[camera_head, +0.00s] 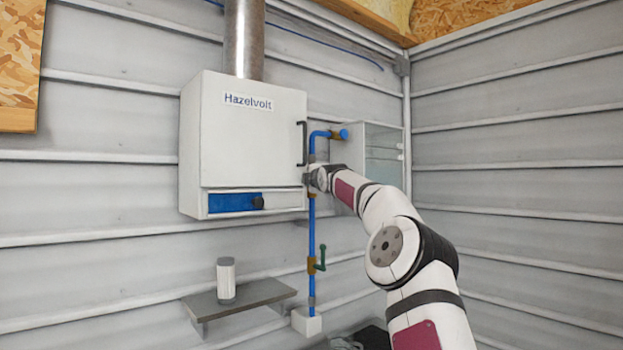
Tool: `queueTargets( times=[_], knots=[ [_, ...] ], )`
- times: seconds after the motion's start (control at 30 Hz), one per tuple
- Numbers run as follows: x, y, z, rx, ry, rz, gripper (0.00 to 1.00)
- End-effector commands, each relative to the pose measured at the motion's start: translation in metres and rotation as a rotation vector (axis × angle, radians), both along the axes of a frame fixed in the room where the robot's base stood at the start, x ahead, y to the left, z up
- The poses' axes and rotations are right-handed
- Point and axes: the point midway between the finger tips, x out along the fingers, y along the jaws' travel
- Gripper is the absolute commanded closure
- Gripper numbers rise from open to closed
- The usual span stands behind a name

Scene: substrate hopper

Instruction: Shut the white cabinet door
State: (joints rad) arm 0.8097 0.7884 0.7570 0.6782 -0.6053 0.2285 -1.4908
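The white cabinet (190,150) labelled "Hazelvolt" hangs on the wall, left of centre. Its white door (250,140) covers the front above a lower panel and looks flush or nearly so; I cannot tell whether a small gap is left at its right edge. A black vertical handle (302,143) is on the door's right side. My gripper (308,180) is at the door's lower right edge, just below the handle. It is small and seen from behind my arm, so contact and finger opening are unclear.
A blue pipe (311,240) with a green valve lever (321,257) runs down beside my gripper. A clear-fronted box (384,145) is on the wall behind my arm. A grey shelf (255,293) below holds a white cylinder (226,280). The right wall is bare.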

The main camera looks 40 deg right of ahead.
Motion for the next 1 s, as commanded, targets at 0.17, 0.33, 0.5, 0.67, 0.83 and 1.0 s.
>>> queueTargets(
  times=[0.17, 0.33, 0.5, 0.67, 0.83, 1.0],
  knots=[
    [0.0, 0.0, 0.001, 0.001, -0.001, 0.017, 1.0],
    [0.001, 0.001, 0.0, 0.0, -0.001, 0.025, 1.0],
    [0.002, 0.002, 0.0, 0.0, -0.003, 0.027, 1.0],
    [0.002, 0.002, 0.001, -0.001, -0.004, 0.027, 1.0],
    [0.003, 0.004, 0.001, -0.001, -0.005, 0.028, 1.0],
    [0.003, 0.01, 0.002, -0.002, -0.002, 0.03, 1.0]
  ],
)
